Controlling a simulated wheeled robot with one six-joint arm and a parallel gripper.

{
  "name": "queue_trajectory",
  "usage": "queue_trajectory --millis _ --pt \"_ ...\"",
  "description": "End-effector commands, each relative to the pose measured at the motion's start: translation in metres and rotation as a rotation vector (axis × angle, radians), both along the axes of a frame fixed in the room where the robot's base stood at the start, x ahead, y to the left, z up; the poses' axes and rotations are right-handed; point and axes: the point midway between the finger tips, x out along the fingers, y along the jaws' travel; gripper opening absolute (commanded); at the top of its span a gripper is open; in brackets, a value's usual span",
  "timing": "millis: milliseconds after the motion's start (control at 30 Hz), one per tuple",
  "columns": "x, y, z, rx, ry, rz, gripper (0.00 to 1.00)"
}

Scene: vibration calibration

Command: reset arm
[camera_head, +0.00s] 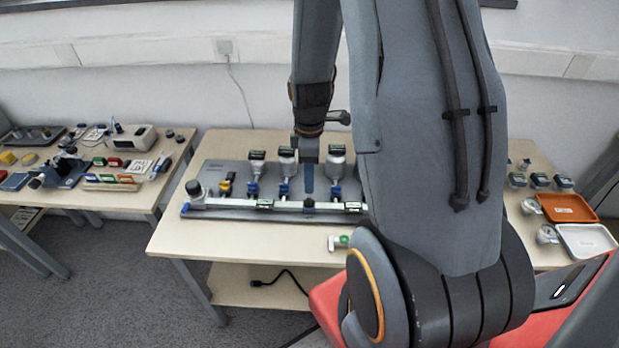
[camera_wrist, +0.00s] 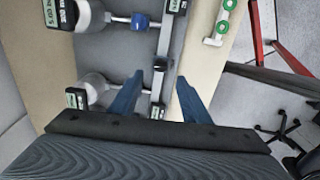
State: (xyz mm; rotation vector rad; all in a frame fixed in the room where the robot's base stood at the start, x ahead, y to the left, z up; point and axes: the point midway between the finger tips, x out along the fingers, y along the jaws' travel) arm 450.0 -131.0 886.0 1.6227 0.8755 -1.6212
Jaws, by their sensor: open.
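My gripper (camera_wrist: 157,100) shows in the wrist view with two blue fingers spread apart and nothing between them. In the head view my gripper (camera_head: 308,180) hangs above the middle of the grey calibration rig (camera_head: 225,213), and only one blue finger shows clearly. In the wrist view a white pipe with black labelled blocks (camera_wrist: 160,65) runs below and between the fingers. I cannot tell whether the fingers touch the rig. My arm hides the right part of the rig in the head view.
A small white fitting with a green ring (camera_head: 340,242) lies at the table's front edge. A left table (camera_head: 130,208) holds several tools and devices. An orange tray (camera_head: 567,208) and a white tray (camera_head: 585,241) stand at right. The front left of the middle table is clear.

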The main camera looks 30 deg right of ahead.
Motion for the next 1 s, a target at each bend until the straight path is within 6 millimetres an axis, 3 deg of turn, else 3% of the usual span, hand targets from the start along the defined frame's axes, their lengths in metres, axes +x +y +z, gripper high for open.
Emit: queue_trajectory --millis 467,667,800,1000 --pt "0.000 0.007 0.008 -0.002 -0.008 -0.043 0.43" --pt "-0.014 0.050 0.047 -0.001 -0.047 -0.307 0.43" --pt "-0.035 0.086 0.076 0.015 -0.079 -0.561 0.43" --pt "-0.065 0.120 0.100 0.046 -0.107 -0.850 0.43"
